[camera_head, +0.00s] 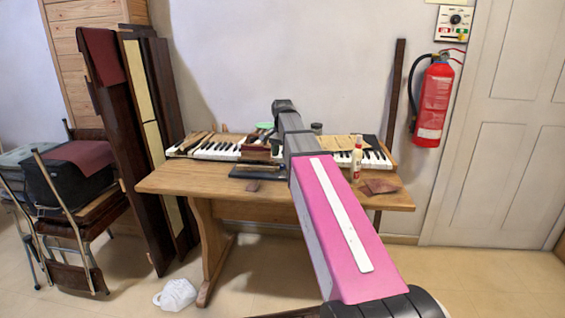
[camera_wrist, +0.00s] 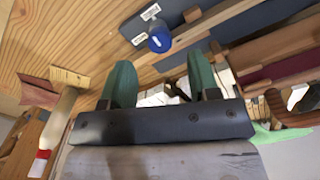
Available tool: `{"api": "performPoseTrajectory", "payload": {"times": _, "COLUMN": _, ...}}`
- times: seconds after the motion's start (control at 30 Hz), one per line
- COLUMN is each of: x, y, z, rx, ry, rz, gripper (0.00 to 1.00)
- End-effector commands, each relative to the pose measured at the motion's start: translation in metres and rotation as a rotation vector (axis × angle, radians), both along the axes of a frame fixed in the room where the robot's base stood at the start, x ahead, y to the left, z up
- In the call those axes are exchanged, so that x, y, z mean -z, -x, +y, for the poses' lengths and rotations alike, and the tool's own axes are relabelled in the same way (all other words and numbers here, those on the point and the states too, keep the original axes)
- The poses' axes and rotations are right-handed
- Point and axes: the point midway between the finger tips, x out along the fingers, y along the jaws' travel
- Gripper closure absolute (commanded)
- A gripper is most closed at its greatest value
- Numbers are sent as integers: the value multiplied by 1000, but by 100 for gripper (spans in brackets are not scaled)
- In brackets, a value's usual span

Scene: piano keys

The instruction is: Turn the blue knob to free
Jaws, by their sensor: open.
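The blue knob (camera_wrist: 159,42) shows in the wrist view, above the middle of the picture. It sits on a dark grey-blue board (camera_wrist: 174,14) with small white labels beside it. My gripper (camera_wrist: 160,74) has two green fingers spread well apart, with nothing held between them. In the picture the knob lies beyond the fingertips and between their lines, apart from both. In the head view my arm reaches over the table, and the knob and my fingertips cannot be made out.
A fire extinguisher (camera_head: 433,103) hangs at right. Stacked chairs (camera_head: 75,200) and tall dark boards (camera_head: 125,140) stand at left.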

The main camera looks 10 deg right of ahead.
Motion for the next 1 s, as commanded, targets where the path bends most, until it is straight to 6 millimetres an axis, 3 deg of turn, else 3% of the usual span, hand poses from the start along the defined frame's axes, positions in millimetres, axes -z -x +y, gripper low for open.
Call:
{"api": "performPoseTrajectory", "payload": {"times": 0.2, "x": -36, "y": -1, "z": 0, "rx": 0, "ry": 0, "rz": -1, "gripper": 44}}
{"api": "performPoseTrajectory", "payload": {"times": 0.4, "x": -55, "y": -1, "z": 0, "rx": 0, "ry": 0, "rz": 0, "gripper": 44}}
{"api": "performPoseTrajectory", "payload": {"times": 1.0, "x": -60, "y": 0, "z": 0, "rx": 0, "ry": 0, "rz": 0, "gripper": 44}}
